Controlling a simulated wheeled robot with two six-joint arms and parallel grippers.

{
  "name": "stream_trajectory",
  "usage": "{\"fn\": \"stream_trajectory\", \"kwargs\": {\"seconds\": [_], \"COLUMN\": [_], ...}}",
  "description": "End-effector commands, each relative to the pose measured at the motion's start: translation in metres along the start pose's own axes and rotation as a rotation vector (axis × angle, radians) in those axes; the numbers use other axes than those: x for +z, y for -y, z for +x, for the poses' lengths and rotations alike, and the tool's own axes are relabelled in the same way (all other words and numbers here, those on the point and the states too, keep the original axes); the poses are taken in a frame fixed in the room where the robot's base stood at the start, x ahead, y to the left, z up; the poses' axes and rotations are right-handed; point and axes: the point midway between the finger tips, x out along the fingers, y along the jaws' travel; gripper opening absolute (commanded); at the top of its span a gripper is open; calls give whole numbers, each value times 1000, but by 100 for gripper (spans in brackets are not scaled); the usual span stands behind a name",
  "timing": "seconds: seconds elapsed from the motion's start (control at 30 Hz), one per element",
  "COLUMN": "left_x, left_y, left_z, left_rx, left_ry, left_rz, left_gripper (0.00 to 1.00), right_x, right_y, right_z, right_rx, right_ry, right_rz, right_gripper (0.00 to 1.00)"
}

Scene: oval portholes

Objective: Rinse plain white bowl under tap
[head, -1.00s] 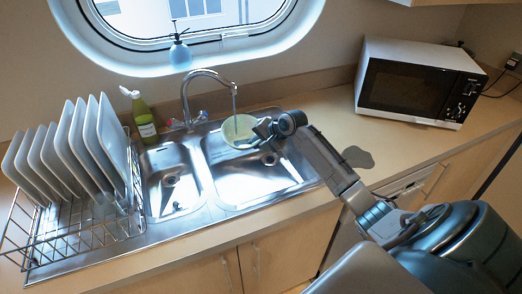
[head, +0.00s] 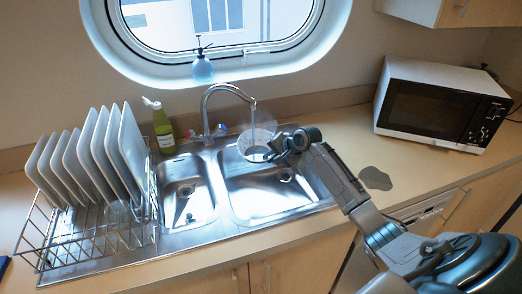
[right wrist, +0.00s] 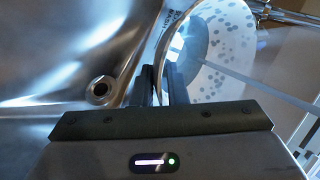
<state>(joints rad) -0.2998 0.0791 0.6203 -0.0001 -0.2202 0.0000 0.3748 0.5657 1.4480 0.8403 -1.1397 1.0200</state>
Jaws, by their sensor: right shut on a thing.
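The white bowl (head: 257,143) is tilted in the right sink basin, below the tap (head: 222,92). A thin stream of water (head: 253,108) falls from the spout towards it. My right gripper (head: 276,150) is shut on the bowl's near right rim. In the right wrist view the fingers (right wrist: 162,82) pinch the rim of the bowl (right wrist: 217,45), whose inside is pale with grey spots and a darker grey patch. A pale streak, perhaps the water, crosses it. My left gripper is not in view.
A rack (head: 85,238) of upright white plates (head: 88,150) stands left of the sink (head: 265,195). A microwave (head: 437,104) stands right. A flat grey patch (head: 376,179) lies on the counter.

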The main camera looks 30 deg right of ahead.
Motion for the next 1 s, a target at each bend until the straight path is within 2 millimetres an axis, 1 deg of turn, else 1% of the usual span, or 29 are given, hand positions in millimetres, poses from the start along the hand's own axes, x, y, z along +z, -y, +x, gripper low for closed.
{"fn": "stream_trajectory", "kwargs": {"seconds": [0.03,0.4,0.8,1.0], "left_x": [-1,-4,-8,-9], "left_y": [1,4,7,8], "left_z": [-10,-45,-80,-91], "left_rx": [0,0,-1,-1], "left_ry": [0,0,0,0], "left_rz": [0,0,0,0], "left_gripper": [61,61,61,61], "right_x": [2,23,44,52], "right_y": [0,-19,-41,-50], "right_z": [-7,-29,-52,-58], "right_rx": [1,0,1,-2], "right_ry": [0,0,1,0], "right_rz": [-1,0,0,-1], "right_gripper": [0,0,0,0]}}
